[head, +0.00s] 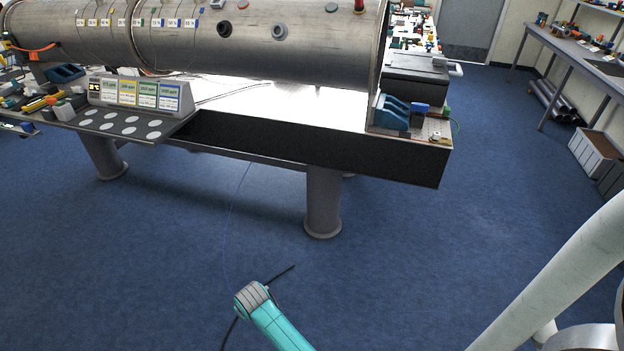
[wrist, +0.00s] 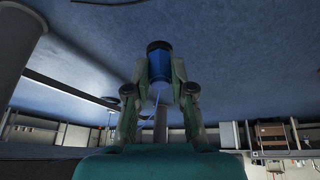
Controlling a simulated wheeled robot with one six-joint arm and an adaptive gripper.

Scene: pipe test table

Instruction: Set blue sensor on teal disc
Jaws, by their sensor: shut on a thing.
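The blue sensor (wrist: 159,66), a blue cylinder with a black end, is between the fingers of my gripper (wrist: 160,78) in the wrist view. My gripper is shut on its sides, with blue floor behind it. In the head view a small teal disc (head: 332,7) lies on top of the big metal pipe, near its right end. The head view shows a teal link of my arm at the bottom, in front of the table and well apart from the disc. I cannot make out the gripper or the held sensor there.
The metal pipe (head: 290,45) lies along a table (head: 300,152) with thick legs. A red-brown piece (head: 359,6) is right of the disc. A sloped label panel (head: 140,95) stands at left, blue blocks (head: 392,113) at right.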

